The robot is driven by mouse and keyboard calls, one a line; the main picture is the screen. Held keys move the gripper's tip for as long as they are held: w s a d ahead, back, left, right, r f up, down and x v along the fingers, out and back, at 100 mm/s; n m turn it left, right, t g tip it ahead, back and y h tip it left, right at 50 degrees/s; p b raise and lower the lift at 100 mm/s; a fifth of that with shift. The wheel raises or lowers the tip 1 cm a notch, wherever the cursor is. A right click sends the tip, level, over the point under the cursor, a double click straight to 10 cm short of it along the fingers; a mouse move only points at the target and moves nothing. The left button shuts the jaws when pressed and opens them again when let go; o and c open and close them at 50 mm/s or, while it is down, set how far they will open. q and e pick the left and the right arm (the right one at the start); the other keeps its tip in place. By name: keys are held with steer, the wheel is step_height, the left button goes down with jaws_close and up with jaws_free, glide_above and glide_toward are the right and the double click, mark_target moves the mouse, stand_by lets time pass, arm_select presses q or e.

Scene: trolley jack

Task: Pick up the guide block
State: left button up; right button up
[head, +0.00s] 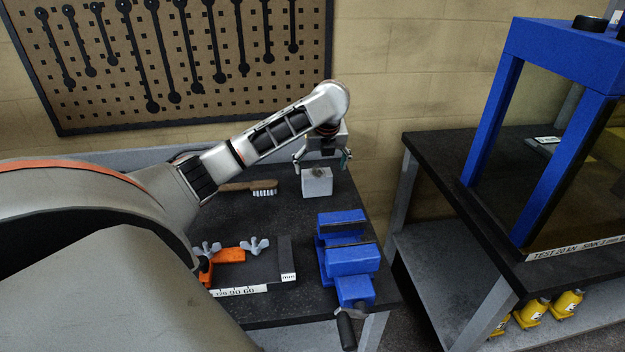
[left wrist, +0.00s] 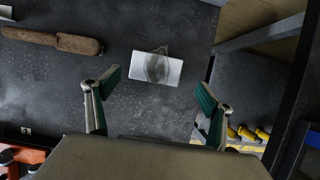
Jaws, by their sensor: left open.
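The guide block, a small pale grey block (head: 317,184) with a dark greyish patch on top, stands on the dark bench top near its back edge. It also shows in the left wrist view (left wrist: 173,72), just beyond the fingers. My left gripper (head: 322,158) is open above the block, its two green-padded fingers apart and nothing between them. In the left wrist view the fingertips (left wrist: 158,90) are spread wider than the block, which looks centred between them and not touched. My right gripper is not in view.
A wooden brush (head: 262,185) lies left of the block. A blue vise (head: 347,262) stands in front of it. An orange fixture with wing nuts (head: 229,255) sits front left on a scaled plate (head: 262,268). A blue press frame (head: 490,125) stands on the right bench.

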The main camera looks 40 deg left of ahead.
mark_target(317, 180)
arm_select(q)
steer(key=shift+x, duration=1.15)
steer(key=shift+s+x, duration=0.25)
steer(key=shift+x, duration=1.1)
steer(key=shift+s+x, duration=0.2)
steer(key=shift+x, duration=1.2)
steer(key=c, duration=2)
steer(key=shift+c, duration=0.4)
